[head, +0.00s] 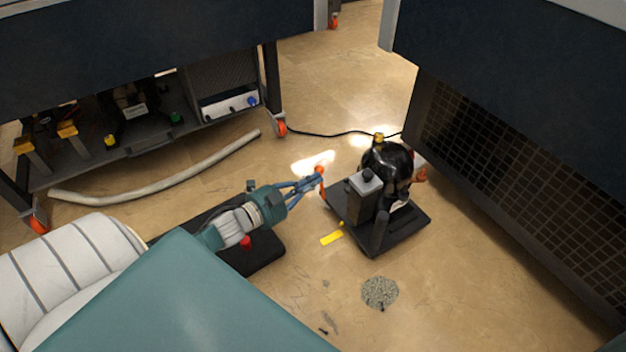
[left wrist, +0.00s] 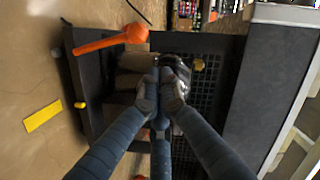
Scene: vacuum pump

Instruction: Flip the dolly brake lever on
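The dolly (head: 405,232) is a black platform on the floor, with a black vacuum pump (head: 388,160) on it. An orange lever (head: 319,172) with a rounded end stands at the dolly's left side. It also shows in the left wrist view (left wrist: 100,43), above and left of my fingers. My left gripper (head: 314,181) is beside the lever in the head view; I cannot tell whether they touch. In the left wrist view its blue-grey fingers (left wrist: 160,88) come together with nothing visible between them. My right gripper is not in view.
A yellow tape strip (head: 331,238) and a grey granule patch (head: 380,292) lie on the floor. A pale hose (head: 165,183) and a black cable (head: 330,134) lie behind. A grille-sided cabinet (head: 520,180) stands right, a wheeled bench (head: 150,50) back left.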

